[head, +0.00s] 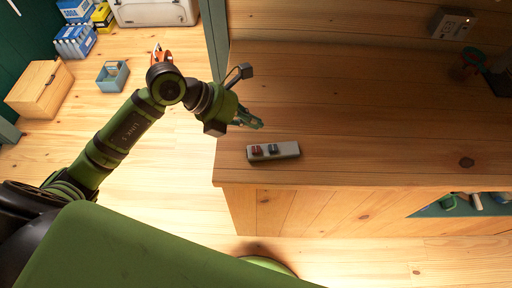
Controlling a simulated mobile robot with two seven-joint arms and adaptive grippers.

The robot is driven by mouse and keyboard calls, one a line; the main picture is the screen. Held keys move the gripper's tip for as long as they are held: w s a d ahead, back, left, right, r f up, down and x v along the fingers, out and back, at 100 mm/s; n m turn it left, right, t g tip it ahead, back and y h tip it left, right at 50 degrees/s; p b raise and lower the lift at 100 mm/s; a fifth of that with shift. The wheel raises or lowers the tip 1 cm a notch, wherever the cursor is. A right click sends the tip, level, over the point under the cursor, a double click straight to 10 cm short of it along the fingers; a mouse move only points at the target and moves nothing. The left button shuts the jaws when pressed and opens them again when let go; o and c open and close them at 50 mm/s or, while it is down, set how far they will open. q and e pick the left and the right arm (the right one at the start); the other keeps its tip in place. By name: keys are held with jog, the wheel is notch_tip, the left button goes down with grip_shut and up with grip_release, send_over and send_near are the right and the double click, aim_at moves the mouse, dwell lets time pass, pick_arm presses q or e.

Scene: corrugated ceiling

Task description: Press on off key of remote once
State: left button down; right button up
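I cannot read any marking on either key. My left gripper (256,122) is just above and to the left of the remote in the picture, apart from it. Its teal fingers lie close together and hold nothing that I can see; whether they are fully shut is unclear. My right gripper is not in view.
The wooden counter (380,160) is mostly clear to the right of the remote. A wall outlet box (453,25) is at the upper right. A wooden box (40,89), a blue bin (113,76) and stacked cartons stand on the floor at the left.

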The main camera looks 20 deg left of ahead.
aim_at(253, 148)
pick_arm(q)
notch_tip(253, 148, down, 8)
jog(key=b, duration=0.6)
jog(key=shift+f, duration=0.2)
dwell(1.0)
jog(key=shift+f+b, duration=0.35)
jog(key=shift+b, duration=0.1)
jog(key=shift+f+b, duration=0.35)
jog(key=shift+f, duration=0.05)
dwell(0.4)
jog(key=shift+r, duration=0.1)
jog(key=shift+r+p, duration=0.6)
jog(key=shift+r, duration=0.1)
jog(key=shift+r, duration=0.1)
notch_tip(253, 148, up, 5)
jog(key=p, duration=0.4)
